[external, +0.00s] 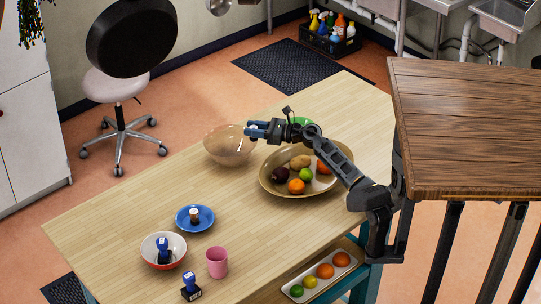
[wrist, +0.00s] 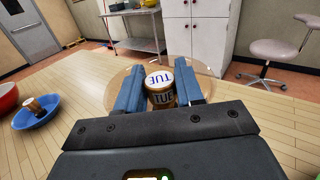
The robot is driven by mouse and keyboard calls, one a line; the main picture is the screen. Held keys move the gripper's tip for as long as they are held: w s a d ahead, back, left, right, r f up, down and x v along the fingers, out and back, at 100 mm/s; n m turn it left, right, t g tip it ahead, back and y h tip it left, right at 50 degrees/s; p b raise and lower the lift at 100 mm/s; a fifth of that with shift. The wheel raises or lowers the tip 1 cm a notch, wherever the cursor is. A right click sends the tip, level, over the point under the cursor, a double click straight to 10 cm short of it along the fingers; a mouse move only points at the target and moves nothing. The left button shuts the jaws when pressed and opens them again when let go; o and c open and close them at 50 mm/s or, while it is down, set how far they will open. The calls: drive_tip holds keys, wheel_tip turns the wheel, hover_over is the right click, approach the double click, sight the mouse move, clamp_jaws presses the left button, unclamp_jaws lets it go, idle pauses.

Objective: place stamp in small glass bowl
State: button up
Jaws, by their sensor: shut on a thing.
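My gripper (external: 256,130) is shut on a round stamp (wrist: 160,88) with a white and dark blue "TUE" top and tan sides. The stamp sits between the blue fingers (wrist: 160,92) in the wrist view. In the external view the fingers mostly hide it. The clear glass bowl (external: 228,152) stands on the wooden table, and my gripper is above its right side. In the wrist view the bowl (wrist: 207,82) shows behind and around the fingers. I cannot tell how high the stamp is over the bowl.
A large tan bowl (external: 330,185) of fruit and vegetables stands right of the glass bowl. Nearer are a blue dish (external: 207,222) holding a wooden stamp, a red-rimmed bowl (external: 148,258) holding a blue stamp, a pink cup (external: 217,263) and another blue stamp (external: 190,287).

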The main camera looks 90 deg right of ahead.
drive_tip(key=shift+f, duration=0.1)
drive_tip(key=o, duration=1.1)
drive_tip(key=shift+c, duration=0.2)
drive_tip(key=shift+r, duration=0.3)
drive_tip(key=s+a+p, duration=0.2)
drive_tip(key=s+p, duration=0.1)
drive_tip(key=s, duration=0.9)
drive_tip(key=shift+r, duration=0.3)
